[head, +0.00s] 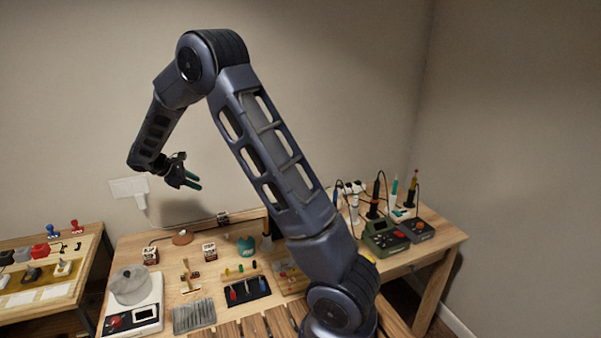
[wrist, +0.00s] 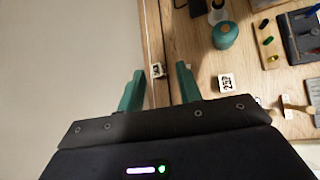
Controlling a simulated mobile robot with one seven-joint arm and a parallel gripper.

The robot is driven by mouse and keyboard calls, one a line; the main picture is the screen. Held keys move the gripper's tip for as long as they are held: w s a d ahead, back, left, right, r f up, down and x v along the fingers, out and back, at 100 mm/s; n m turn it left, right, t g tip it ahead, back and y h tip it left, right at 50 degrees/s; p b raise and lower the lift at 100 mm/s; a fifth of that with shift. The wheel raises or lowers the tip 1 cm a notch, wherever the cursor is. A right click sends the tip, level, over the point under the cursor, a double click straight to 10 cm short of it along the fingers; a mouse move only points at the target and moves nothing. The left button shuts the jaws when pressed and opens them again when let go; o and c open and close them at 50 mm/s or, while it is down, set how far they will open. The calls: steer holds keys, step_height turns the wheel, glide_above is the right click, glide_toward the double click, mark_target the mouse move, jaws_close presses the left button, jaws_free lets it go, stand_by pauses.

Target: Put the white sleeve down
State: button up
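My gripper (head: 191,182) is raised above the back left of the workbench (head: 180,304), near the wall. I cannot make out a white sleeve in either view. My arm hides part of the bench in the head view.
A teal spool (head: 245,248), labelled blocks (head: 210,252) and a dark tool tray (head: 248,291) occupy the middle. Soldering stations (head: 384,236) stand right. A side table (head: 40,270) is left. A wall socket (head: 128,187) is behind.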

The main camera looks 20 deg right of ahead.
steer(key=s+d+r+m+g+y, duration=0.15)
steer(key=s+d+r+m, duration=0.25)
steer(key=s+d+r, duration=0.5)
steer(key=s+d+r+m+y, duration=0.3)
steer(key=s+d+r+m, duration=0.3)
steer(key=d, duration=0.5)
steer(key=s+d+m+t+y, duration=0.1)
steer(key=s+d+m+y, duration=0.1)
steer(key=s, duration=0.9)
steer(key=s+d+r+m+t+y, duration=0.1)
steer(key=s+d+m, duration=0.3)
steer(key=s, duration=0.8)
steer(key=shift+d+r+m+t+y, duration=0.2)
steer(key=shift+d+m+t+y, duration=0.2)
steer(key=shift+m+t+y, duration=0.3)
